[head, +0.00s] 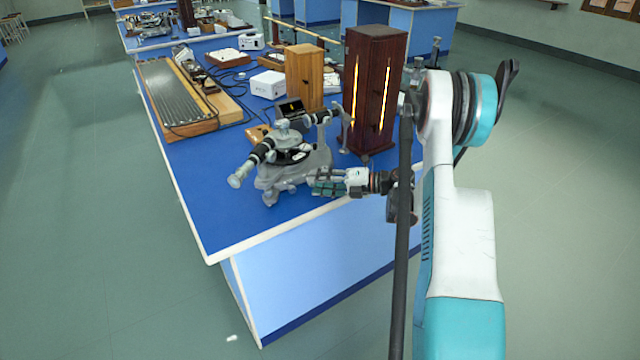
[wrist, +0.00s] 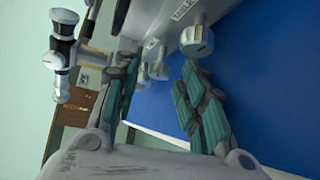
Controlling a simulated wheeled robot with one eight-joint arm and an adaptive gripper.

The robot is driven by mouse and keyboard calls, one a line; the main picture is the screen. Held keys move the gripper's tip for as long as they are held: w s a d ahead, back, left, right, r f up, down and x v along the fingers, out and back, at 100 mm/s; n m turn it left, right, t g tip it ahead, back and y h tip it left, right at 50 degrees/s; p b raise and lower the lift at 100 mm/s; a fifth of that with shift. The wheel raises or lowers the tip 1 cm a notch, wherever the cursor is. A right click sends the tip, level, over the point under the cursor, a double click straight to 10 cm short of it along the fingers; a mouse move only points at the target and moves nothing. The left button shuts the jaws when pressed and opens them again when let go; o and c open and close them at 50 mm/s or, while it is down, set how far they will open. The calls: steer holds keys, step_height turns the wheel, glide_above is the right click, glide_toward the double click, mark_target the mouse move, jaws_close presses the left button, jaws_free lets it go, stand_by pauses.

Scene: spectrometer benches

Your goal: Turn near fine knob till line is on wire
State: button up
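The grey spectrometer (head: 272,180) stands near the front edge of the blue bench, with its telescope arm (head: 240,175) pointing to the lower left. My gripper (head: 318,182) is at its right front side, low beside the base. In the wrist view my gripper (wrist: 158,68) has its green-padded fingers spread apart. A small silver knob (wrist: 158,71) shows in the gap between the fingertips; contact cannot be told. A larger silver knob (wrist: 197,40) sits above the right finger, beside lettering on the grey body. A small dark screen (head: 291,109) shows a faint yellow mark; line and wire are too small to tell.
A dark wooden lamp housing (head: 371,95) with glowing slits stands right behind my gripper. A lighter wooden box (head: 304,76) and a white box (head: 268,84) are behind the spectrometer. The bench's front left corner is clear.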

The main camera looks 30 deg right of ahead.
steer(key=shift+v, duration=3.95)
